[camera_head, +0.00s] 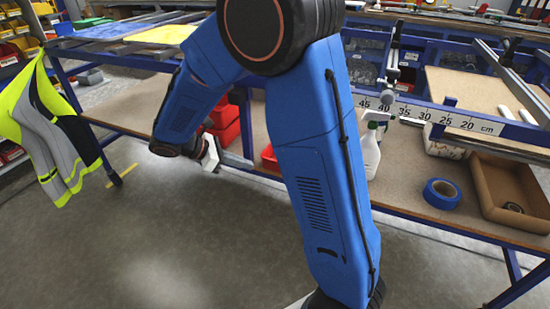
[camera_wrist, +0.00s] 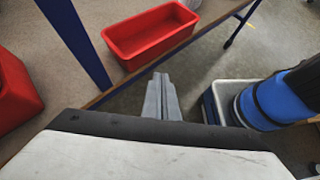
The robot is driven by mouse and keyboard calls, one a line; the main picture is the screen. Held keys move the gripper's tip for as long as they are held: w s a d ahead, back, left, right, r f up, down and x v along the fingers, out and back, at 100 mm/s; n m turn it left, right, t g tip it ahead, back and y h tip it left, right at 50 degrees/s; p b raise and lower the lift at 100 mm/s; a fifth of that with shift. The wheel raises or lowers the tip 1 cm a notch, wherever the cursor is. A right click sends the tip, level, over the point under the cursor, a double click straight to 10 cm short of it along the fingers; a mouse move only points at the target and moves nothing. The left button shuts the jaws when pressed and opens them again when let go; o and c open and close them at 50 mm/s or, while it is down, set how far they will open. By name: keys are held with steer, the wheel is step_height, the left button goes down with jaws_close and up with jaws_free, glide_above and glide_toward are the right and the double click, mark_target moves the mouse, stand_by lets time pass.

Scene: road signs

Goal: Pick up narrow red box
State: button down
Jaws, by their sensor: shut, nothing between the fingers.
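A narrow, open red box (camera_wrist: 158,50) sits on the edge of the shelf in the upper middle of the wrist view, and looks empty. My gripper (camera_wrist: 161,80) is shut and empty. Its fingertips point towards the box, just short of its near side in the picture, and do not appear to hold it. In the head view my gripper (camera_head: 212,152) is low at the shelf edge, beside red boxes (camera_head: 226,134). Another red piece (camera_head: 269,158) is partly hidden behind my arm. I cannot tell which of these is the narrow box.
Another red box (camera_wrist: 14,92) is at the left edge of the wrist view. A blue post (camera_wrist: 75,40) rises between the boxes. A spray bottle (camera_head: 369,150), blue tape roll (camera_head: 441,193) and cardboard tray (camera_head: 500,215) stand on the bench. The floor in front is clear.

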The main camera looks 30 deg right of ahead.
steer(key=d+f, duration=0.2)
steer(key=d, duration=0.9)
steer(key=shift+s+f+n+h, duration=0.15)
steer(key=shift+s+n+h, duration=0.15)
steer(key=shift+h, duration=0.1)
steer(key=shift+f, duration=0.1)
steer(key=w+a, duration=0.1)
steer(key=a, duration=0.6)
